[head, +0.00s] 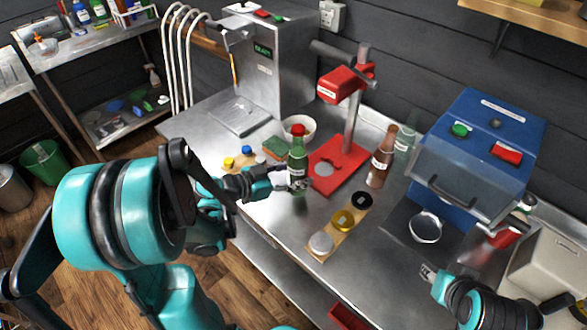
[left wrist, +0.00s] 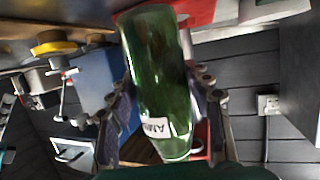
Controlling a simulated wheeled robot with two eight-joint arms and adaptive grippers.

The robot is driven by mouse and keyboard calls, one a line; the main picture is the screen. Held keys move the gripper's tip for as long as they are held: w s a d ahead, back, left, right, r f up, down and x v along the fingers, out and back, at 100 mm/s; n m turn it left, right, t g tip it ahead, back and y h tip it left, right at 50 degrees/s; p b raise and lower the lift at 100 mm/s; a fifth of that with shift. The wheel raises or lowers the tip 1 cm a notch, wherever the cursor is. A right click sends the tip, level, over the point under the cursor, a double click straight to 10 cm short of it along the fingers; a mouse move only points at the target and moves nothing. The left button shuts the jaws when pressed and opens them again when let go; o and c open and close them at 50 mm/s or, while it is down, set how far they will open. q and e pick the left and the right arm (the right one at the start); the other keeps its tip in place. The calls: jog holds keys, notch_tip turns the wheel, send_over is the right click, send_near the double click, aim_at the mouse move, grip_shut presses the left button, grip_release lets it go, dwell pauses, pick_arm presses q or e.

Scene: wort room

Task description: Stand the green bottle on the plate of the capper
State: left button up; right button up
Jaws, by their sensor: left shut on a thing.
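The capper has a red head (head: 343,84) on a grey post and a red base (head: 347,155) with a round grey plate (head: 323,169). The bottle is just left of this plate, apart from it. I cannot tell whether its bottom touches the bench. My right gripper (head: 428,273) is at the lower right; its jaw opening is unclear.
A brown bottle (head: 381,160) and a clear bottle (head: 405,140) stand right of the capper. A wooden strip (head: 333,240) with several round pieces lies in front. A white bowl (head: 308,121) and green sponge (head: 275,147) are behind the bottle. A blue machine (head: 480,140) stands right.

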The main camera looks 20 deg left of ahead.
pick_arm(q)
jog(key=shift+w+d+f, duration=0.1)
jog(key=shift+w+d, duration=0.6)
jog(key=shift+w, duration=1.25)
jog(key=shift+w+d+f, duration=0.1)
jog(key=shift+w+d, duration=0.65)
jog(key=shift+w, duration=1.2)
jog(key=shift+w+d, duration=0.7)
jog(key=shift+w, duration=1.25)
jog(key=shift+f, duration=0.1)
pick_arm(e)
jog(key=shift+s, duration=0.1)
jog(key=shift+f, duration=0.1)
pick_arm(q)
jog(key=shift+f+b, duration=0.35)
jog(key=shift+b, duration=0.5)
pick_arm(e)
jog(key=shift+f, duration=0.7)
pick_arm(q)
jog(key=o, duration=1)
